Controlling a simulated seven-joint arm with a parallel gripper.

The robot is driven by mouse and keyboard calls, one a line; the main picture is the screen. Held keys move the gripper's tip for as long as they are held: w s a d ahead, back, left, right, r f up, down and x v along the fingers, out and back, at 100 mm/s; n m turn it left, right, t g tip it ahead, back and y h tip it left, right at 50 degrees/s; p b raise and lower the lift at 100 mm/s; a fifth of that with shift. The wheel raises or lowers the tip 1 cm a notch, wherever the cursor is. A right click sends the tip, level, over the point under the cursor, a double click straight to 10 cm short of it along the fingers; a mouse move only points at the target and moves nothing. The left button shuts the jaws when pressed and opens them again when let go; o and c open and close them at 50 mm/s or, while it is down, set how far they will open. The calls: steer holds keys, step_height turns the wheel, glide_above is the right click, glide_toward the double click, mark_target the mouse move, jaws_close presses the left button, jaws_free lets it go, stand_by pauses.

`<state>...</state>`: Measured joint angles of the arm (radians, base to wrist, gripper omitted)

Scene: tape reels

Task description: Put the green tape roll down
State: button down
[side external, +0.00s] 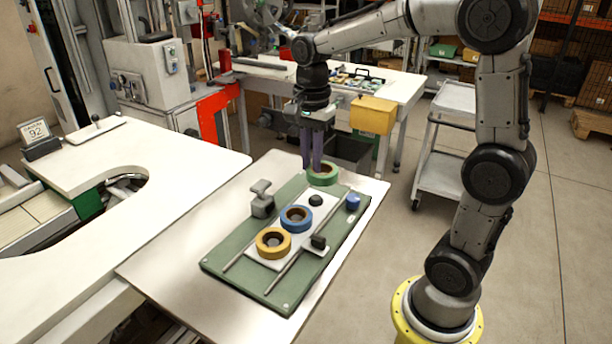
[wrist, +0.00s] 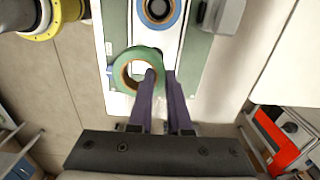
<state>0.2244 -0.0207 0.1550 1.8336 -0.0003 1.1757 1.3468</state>
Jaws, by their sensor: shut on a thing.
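My gripper (side external: 312,168) is shut on the green tape roll (side external: 322,182) at the far end of the green board (side external: 225,264). The wrist view shows the gripper (wrist: 160,75) with one finger in the roll's hole and the other outside, pinching the wall of the green roll (wrist: 119,76). The roll looks about level; I cannot tell whether it touches the board. A blue tape roll (side external: 297,228) and a yellow tape roll (side external: 273,255) lie flat on the white strip. The blue roll also shows in the wrist view (wrist: 159,22).
A small black knob (side external: 316,200) stands between the green and blue rolls. A grey block (side external: 262,203), a black block (side external: 319,243) and a blue cylinder (side external: 353,203) stand around the strip. Bare table (side external: 180,268) lies left of the board.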

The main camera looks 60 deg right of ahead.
steer(key=shift+w+d+f, duration=0.1)
steer(key=shift+w+f, duration=0.35)
steer(key=shift+f, duration=0.05)
steer(key=f, duration=0.3)
steer(key=shift+w+f, duration=0.1)
steer(key=shift+w, duration=0.15)
steer(key=shift+f, duration=0.3)
steer(key=shift+f, duration=0.6)
steer(key=c, duration=0.9)
jaws_free()
steer(key=shift+o, duration=0.2)
steer(key=shift+d+r, duration=0.1)
